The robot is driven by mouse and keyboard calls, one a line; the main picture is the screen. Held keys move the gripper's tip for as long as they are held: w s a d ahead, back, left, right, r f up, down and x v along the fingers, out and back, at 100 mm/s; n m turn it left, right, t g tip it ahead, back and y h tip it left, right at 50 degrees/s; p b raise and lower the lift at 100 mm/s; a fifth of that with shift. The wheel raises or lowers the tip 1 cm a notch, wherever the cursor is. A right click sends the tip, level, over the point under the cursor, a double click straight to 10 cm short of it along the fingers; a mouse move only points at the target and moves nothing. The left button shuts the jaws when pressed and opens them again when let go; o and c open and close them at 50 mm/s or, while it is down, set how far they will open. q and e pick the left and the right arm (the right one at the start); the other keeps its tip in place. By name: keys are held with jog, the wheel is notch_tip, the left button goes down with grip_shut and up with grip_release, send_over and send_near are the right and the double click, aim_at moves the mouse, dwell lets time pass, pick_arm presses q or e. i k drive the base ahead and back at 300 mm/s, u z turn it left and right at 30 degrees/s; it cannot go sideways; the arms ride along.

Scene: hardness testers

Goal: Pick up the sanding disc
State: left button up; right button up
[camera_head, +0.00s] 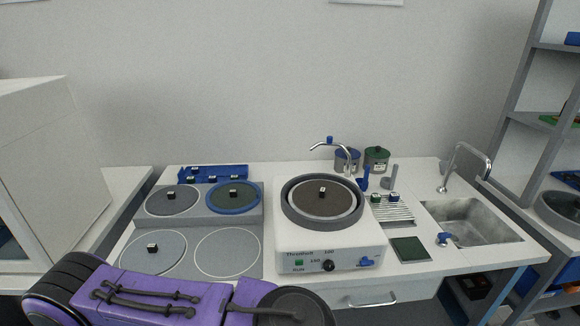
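Several round discs with small dark-and-white knobs lie on the counter; I cannot tell which one the task means. A brown-grey disc (315,206) sits in the bowl of the white grinding machine (343,247). On the raised back step of the grey rack (211,217) are a grey disc (183,205) at left and a dark green disc with a blue rim (240,203) at right. A pale grey disc (167,262) lies front left. The front right circle looks empty. My purple left arm crosses the lower left; neither gripper shows.
A blue rack (212,171) stands behind the discs. A faucet, two lidded jars (376,160), a slatted drainer (392,211), a dark green pad (409,250) and a steel sink (470,222) are around and right of the machine. Grey shelving stands far right.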

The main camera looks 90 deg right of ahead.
aim_at(323, 198)
jog(key=k, duration=0.9)
jog(key=z, duration=0.3)
